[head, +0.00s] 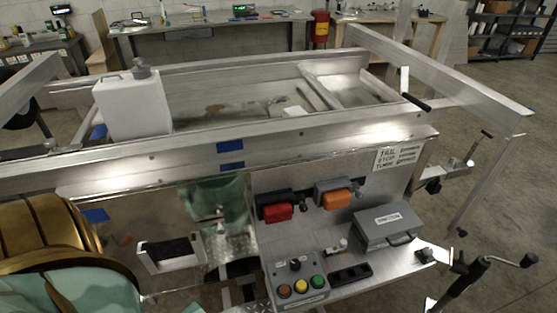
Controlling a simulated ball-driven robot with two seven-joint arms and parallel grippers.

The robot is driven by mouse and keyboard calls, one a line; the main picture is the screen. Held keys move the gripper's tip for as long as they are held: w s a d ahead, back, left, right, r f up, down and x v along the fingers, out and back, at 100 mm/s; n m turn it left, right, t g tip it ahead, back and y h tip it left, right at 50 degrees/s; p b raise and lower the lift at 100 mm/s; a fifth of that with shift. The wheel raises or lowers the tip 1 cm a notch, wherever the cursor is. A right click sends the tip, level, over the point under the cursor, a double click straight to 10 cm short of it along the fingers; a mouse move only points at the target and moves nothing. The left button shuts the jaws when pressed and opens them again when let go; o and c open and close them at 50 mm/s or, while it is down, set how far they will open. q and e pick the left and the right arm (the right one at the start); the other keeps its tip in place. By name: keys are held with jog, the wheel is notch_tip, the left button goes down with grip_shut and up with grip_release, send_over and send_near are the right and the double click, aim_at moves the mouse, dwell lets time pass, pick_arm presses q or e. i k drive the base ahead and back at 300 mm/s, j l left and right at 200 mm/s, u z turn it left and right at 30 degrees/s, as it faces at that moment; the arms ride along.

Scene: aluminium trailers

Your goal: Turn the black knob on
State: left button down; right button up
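The box is on the metal shelf at the front of the aluminium trailer. The knob is too small to tell which way it points. Neither gripper can be made out. A bronze and mint part of my own body fills the lower left, apart from the box.
Beside the box are a black socket strip (350,274) and a grey case (388,227). Red (278,212) and orange (338,200) connectors are on the panel behind. A white canister (132,104) stands on the trailer. A crank (485,268) stands right.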

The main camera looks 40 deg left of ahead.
aim_at(295, 265)
jog(key=u, duration=1.05)
